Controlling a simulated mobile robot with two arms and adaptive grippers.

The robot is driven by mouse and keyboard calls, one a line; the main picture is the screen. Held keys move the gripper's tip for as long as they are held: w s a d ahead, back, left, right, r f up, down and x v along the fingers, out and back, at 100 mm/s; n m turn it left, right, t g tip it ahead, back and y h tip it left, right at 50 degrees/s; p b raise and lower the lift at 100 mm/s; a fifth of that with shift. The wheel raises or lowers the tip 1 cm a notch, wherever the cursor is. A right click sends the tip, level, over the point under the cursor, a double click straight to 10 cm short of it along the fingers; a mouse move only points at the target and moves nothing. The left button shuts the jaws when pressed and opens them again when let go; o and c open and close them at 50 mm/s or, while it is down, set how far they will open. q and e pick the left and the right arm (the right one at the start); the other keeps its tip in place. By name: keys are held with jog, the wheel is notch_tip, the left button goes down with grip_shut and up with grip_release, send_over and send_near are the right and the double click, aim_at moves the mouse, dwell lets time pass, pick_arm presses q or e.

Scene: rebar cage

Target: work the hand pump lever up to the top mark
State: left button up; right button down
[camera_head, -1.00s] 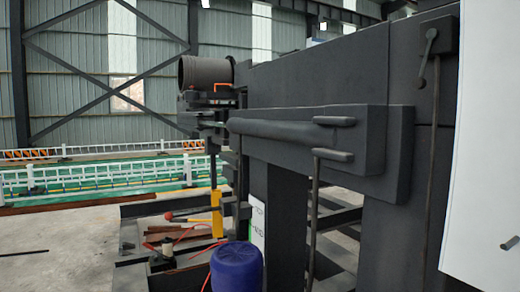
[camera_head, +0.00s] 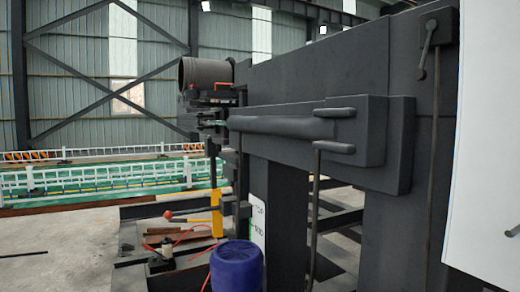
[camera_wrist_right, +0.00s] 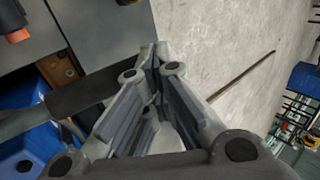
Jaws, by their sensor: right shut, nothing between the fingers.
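A lever with a red ball knob (camera_head: 168,215) reaches left from a yellow post (camera_head: 216,213) in the head view, roughly level. A white plate with marks (camera_head: 257,222), its upper one seeming to read TOP, stands to the right. Which mark the lever matches I cannot tell. My right gripper (camera_wrist_right: 153,62) shows in the wrist view, its fingers shut and empty. A dark rounded bar (camera_wrist_right: 92,92) lies left of the fingers; what it belongs to and whether they touch is unclear. I cannot make out my right gripper in the head view. My left gripper is not in view.
A blue drum (camera_head: 237,266) stands low in front of the plate. Dark beams (camera_head: 330,70) fill the right side, with a white panel (camera_head: 485,150) at the edge. Tools and a red hose lie near the post. Open floor (camera_head: 60,235) lies left.

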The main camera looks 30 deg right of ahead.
jog(key=shift+s+d+f, duration=0.1)
jog(key=shift+d+f, duration=0.05)
jog(key=shift+d, duration=0.05)
jog(key=shift+a+f+b, duration=0.1)
jog(key=shift+f+b, duration=0.5)
jog(key=shift+f, duration=0.05)
jog(key=shift+f+b, duration=0.6)
jog(key=shift+f, duration=0.2)
jog(key=shift+f, duration=0.2)
jog(key=shift+f+b, duration=0.25)
jog(key=shift+b, duration=0.25)
jog(key=shift+f, duration=0.25)
